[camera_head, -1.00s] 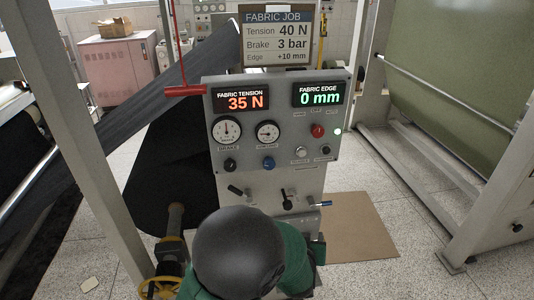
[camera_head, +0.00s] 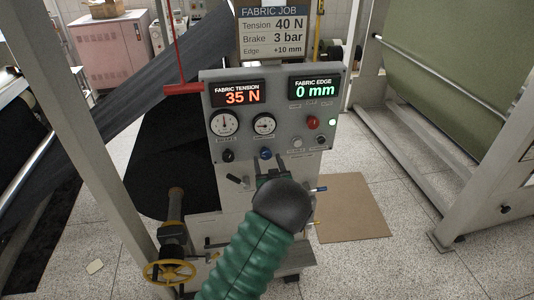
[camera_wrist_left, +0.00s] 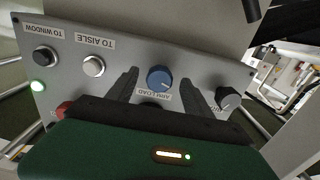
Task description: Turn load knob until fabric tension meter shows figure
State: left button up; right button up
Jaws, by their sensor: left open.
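The blue load knob (camera_head: 266,153) sits low on the grey control panel. In the left wrist view the same knob (camera_wrist_left: 159,78) is above an "ARM LOAD" label. The fabric tension meter (camera_head: 238,93) reads 35 N in orange. The job card (camera_head: 273,35) lists tension 40 N, brake 3 bar and edge +10 mm. My left gripper (camera_head: 272,172) is just below the knob in the head view. In the wrist view its open fingers (camera_wrist_left: 160,85) flank the knob, with visible gaps; I cannot tell how far their tips are from the panel. My right gripper is not in view.
A black knob (camera_head: 228,155) is left of the blue one, and a red button (camera_head: 313,122) is to its upper right. The fabric edge meter (camera_head: 314,89) reads 0 mm. Small levers project below the panel. A yellow handwheel (camera_head: 169,272) stands lower left.

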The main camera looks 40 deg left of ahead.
pick_arm(q)
jog(key=shift+x, duration=1.15)
jog(key=shift+d, duration=0.1)
jog(key=c, duration=0.4)
grip_shut()
jog(key=shift+f+m+b, duration=0.15)
jog(key=shift+m+b, duration=0.35)
jog(key=shift+m, duration=0.4)
